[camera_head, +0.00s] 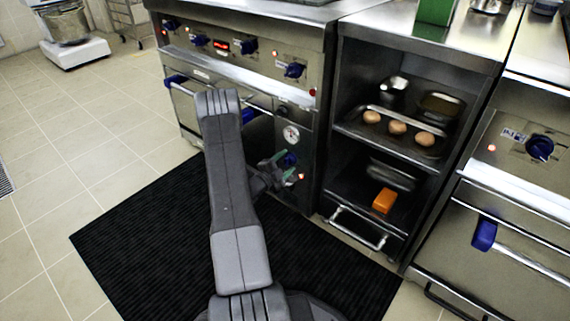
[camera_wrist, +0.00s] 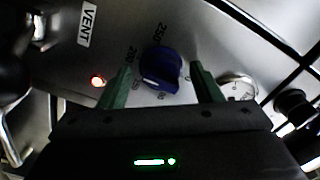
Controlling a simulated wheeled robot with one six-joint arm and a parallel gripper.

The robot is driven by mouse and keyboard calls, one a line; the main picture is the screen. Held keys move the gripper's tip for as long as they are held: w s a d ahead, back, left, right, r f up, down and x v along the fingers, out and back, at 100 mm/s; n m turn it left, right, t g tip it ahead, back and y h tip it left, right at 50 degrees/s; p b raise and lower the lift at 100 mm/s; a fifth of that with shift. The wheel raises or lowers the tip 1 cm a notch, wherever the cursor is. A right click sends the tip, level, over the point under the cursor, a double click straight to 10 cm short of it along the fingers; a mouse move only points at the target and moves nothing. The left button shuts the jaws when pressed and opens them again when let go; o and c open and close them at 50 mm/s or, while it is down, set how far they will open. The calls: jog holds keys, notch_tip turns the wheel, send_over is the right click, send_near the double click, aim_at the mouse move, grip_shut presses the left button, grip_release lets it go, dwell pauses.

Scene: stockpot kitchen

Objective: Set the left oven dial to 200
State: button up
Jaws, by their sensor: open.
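The blue oven dial (camera_wrist: 161,66) sits on a steel panel in the wrist view. A pale mark shows at the dial's lower edge. My gripper (camera_wrist: 162,72) is open, with one green finger on each side of the dial; I cannot tell whether either touches it. In the head view my gripper (camera_head: 275,168) is at the oven's lower right panel, and the blue dial (camera_head: 288,159) is partly hidden by it.
A round gauge (camera_head: 291,134) is above the dial. A lit lamp (camera_wrist: 97,80) and a VENT label (camera_wrist: 87,25) are beside it. An open shelf holds a tray of round items (camera_head: 397,127) and an orange block (camera_head: 384,200). Another oven dial (camera_head: 540,148) is far right. A black mat (camera_head: 130,240) covers the floor.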

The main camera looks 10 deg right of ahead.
jog(key=p+v, duration=0.4)
jog(key=v, duration=0.9)
jog(key=shift+s+a, duration=0.25)
jog(key=shift+a, duration=0.05)
jog(key=shift+d, duration=0.1)
jog(key=b+x, duration=0.4)
jog(key=x, duration=0.9)
jog(key=shift+w+d, duration=0.25)
jog(key=shift+w, duration=0.05)
